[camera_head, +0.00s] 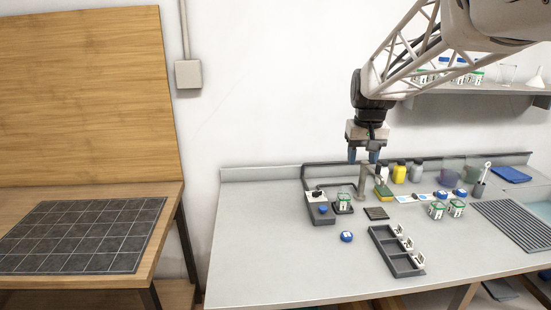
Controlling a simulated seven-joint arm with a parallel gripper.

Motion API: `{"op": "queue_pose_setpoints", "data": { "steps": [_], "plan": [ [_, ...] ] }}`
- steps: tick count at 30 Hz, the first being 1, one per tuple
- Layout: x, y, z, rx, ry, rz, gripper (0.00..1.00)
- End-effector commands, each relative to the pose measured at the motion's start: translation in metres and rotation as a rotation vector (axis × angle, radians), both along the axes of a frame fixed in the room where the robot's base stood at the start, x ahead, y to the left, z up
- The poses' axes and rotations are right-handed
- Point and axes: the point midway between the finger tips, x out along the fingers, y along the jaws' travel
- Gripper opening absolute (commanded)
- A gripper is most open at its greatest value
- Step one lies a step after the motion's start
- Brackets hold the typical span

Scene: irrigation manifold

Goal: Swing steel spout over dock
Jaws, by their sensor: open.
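I cannot tell whether the fingers touch the spout. A jar (344,203) with a green and white label stands on a small dark pad (343,211) left of the spout. A dark square plate (376,214) lies in front of the spout. I cannot tell which of these is the dock.
A grey control box (319,207) with a dark pipe stands left. A blue-topped item (346,237) and a compartment tray (388,250) lie in front. The bench's left front is clear.

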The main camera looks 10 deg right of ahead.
Motion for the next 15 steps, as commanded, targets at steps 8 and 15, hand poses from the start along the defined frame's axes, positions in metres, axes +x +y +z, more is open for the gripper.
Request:
{"op": "queue_pose_setpoints", "data": {
  "steps": [8, 15],
  "plan": [
    [0.065, -0.038, -0.009, 0.004, 0.026, -0.016, 0.48],
    [0.118, -0.074, -0.022, 0.008, 0.047, -0.028, 0.48]
  ]
}}
